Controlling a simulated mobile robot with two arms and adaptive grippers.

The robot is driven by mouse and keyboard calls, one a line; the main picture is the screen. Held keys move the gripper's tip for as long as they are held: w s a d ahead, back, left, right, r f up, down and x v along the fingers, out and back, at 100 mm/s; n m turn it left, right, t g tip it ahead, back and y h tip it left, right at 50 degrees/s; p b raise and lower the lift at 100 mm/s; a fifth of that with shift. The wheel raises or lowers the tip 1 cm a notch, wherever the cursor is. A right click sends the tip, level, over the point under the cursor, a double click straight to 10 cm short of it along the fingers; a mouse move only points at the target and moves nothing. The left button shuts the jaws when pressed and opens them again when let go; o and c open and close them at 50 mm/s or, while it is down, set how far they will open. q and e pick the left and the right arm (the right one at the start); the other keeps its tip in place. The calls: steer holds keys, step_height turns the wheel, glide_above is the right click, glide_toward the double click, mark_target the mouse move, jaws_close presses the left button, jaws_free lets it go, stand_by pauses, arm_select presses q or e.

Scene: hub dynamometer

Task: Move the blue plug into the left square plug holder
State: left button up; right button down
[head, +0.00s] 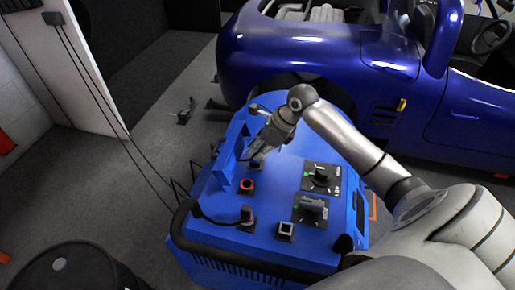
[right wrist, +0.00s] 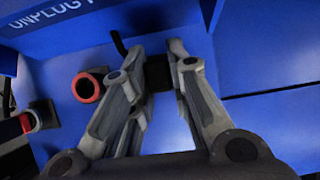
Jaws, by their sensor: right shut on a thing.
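My right gripper (head: 258,158) reaches over the blue cart from the right and points down beside a raised blue panel. In the right wrist view its fingers (right wrist: 160,68) are shut on a dark block-like plug (right wrist: 158,76); no blue shows on it. A red-rimmed round holder (head: 247,185) is close in front of the gripper; it also shows in the right wrist view (right wrist: 87,87). A square holder with a pale rim (head: 286,230) sits near the cart's front edge. A second dark plug (head: 247,214) with a cable stands left of it. My left gripper is out of view.
The blue cart (head: 215,232) carries two black dial panels (head: 321,177) on its right, and a raised blue panel (head: 227,162) at left. Black cables hang on its left side. A blue car (head: 300,55) stands behind; a dark barrel (head: 70,270) is at lower left.

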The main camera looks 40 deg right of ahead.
steer(key=shift+r, duration=0.15)
steer(key=shift+r+p, duration=1.2)
steer(key=shift+r, duration=0.8)
